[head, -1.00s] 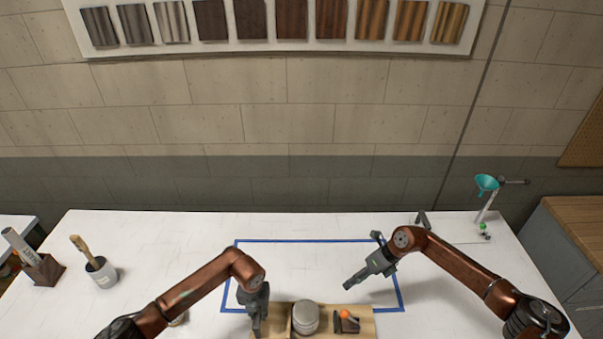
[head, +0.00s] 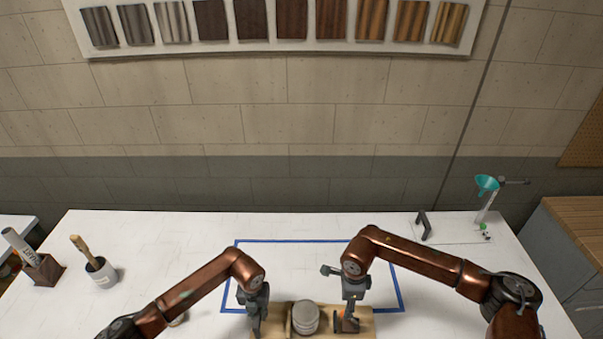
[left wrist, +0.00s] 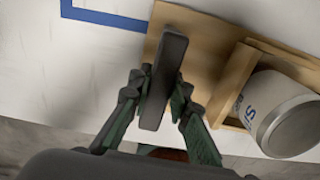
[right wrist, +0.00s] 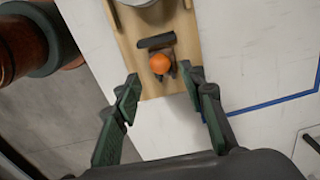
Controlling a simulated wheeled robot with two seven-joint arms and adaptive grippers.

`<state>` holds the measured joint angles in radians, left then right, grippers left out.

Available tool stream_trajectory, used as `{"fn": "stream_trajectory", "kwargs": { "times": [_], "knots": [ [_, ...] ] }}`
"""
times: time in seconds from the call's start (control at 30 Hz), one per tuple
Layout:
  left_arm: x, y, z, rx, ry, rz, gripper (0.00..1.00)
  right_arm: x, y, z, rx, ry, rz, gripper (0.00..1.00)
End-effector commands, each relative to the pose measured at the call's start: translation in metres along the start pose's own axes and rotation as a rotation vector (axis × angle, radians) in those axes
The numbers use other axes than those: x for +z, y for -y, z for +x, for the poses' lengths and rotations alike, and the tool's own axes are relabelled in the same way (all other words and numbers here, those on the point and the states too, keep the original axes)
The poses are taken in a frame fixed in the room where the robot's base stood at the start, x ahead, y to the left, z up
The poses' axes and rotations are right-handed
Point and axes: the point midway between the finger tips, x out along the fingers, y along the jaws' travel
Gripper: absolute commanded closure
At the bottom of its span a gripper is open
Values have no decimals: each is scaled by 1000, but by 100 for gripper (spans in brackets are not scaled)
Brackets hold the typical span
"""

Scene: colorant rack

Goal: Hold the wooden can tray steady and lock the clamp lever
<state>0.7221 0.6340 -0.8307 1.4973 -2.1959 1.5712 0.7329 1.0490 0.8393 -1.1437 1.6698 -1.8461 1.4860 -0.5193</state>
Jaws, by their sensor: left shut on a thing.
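The wooden can tray (head: 276,322) lies at the bottom of the head view, with a grey can (head: 305,316) in its holder. My left gripper (head: 256,318) is at the tray's left end. In the left wrist view its fingers (left wrist: 158,92) are shut on a dark upright handle (left wrist: 168,62) of the tray. The clamp lever, with an orange knob (right wrist: 160,63) and dark bracket (right wrist: 157,41), sits on the tray's other end. My right gripper (right wrist: 165,92) is open and empty, its fingers spread to either side of the knob and apart from it.
A blue tape outline (head: 300,241) marks the white table around the tray. A teal funnel on a stand (head: 487,184) and a dark bracket (head: 423,226) are at right.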

Motion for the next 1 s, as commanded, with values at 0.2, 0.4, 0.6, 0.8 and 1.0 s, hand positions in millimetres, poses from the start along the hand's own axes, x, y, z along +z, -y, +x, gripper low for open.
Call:
{"fn": "stream_trajectory", "kwargs": {
  "times": [0.2,0.4,0.6,0.8,1.0],
  "knots": [
    [0,1,0,-1,0,1,100,0,0,32,1,1,2,62],
    [0,1,0,-2,-1,1,100,1,0,57,2,2,1,62],
    [0,1,0,-2,-1,1,100,1,0,70,0,2,2,62],
    [0,1,0,-2,-1,1,100,1,0,74,0,3,2,62],
    [-1,1,0,-2,-1,2,100,1,0,74,0,2,2,64]
  ]
}}
